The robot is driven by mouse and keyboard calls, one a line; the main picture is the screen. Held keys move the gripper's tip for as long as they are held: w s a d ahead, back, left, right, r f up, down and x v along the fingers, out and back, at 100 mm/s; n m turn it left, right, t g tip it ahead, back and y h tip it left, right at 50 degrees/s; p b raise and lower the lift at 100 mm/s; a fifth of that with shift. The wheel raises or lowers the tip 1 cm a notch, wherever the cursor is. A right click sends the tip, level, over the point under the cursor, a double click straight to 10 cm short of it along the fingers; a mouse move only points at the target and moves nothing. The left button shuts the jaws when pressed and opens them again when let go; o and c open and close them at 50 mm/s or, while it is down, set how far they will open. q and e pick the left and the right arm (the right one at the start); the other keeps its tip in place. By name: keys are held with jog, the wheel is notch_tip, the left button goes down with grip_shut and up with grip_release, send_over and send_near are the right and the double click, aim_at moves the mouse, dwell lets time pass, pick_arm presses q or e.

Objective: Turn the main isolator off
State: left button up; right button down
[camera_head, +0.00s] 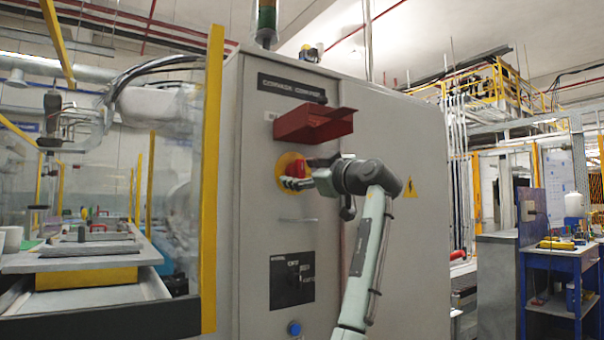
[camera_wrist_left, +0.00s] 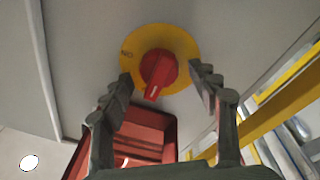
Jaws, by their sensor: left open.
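The main isolator is a red rotary knob (camera_head: 300,172) on a round yellow plate (camera_head: 283,168), set in the front of a grey cabinet (camera_head: 258,215). In the left wrist view the red knob (camera_wrist_left: 158,70) sits on the yellow plate (camera_wrist_left: 180,42), its white-marked end pointing down the picture. My left gripper (camera_head: 294,183) is at the isolator, partly covering it in the head view. In the left wrist view the left gripper (camera_wrist_left: 163,80) is open, one finger on each side of the knob, with visible gaps and nothing held. My right gripper is not in view.
A red hood (camera_head: 315,125) juts out just above the isolator. A black switch panel (camera_head: 291,282) and a blue button (camera_head: 294,328) are below it. A yellow post (camera_head: 212,180) with clear guarding stands left. A blue workbench (camera_head: 560,262) stands far right.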

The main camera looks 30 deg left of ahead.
pick_arm(q)
jog(key=v, duration=1.2)
jog(key=w+a+f+m+t+h, duration=0.1)
jog(key=w+f+m+t+h, duration=0.3)
jog(key=f, duration=1)
notch_tip(320, 180, down, 38)
jog(key=s+m+g+h, duration=0.3)
jog(key=m+h, duration=0.3)
jog(key=m, duration=0.4)
jog(key=s+d+f+m+g+h, duration=0.1)
jog(key=s+f+m+h, duration=0.1)
jog(key=s+f, duration=0.65)
jog(key=s+d+f+m+g+h, duration=0.1)
jog(key=s+f+m, duration=0.2)
jog(key=s+f, duration=0.55)
jog(key=s+d+f+m+g+h, duration=0.1)
jog(key=s+f+h, duration=0.1)
jog(key=s+f, duration=0.4)
jog(key=s+d+f+m+g+h, duration=0.1)
jog(key=s+d+f+m+g, duration=0.1)
jog(key=s+f, duration=0.5)
jog(key=s, duration=0.3)
jog(key=shift+s+d+h, duration=0.2)
jog(key=shift+d+h, duration=0.15)
jog(key=shift+h, duration=0.05)
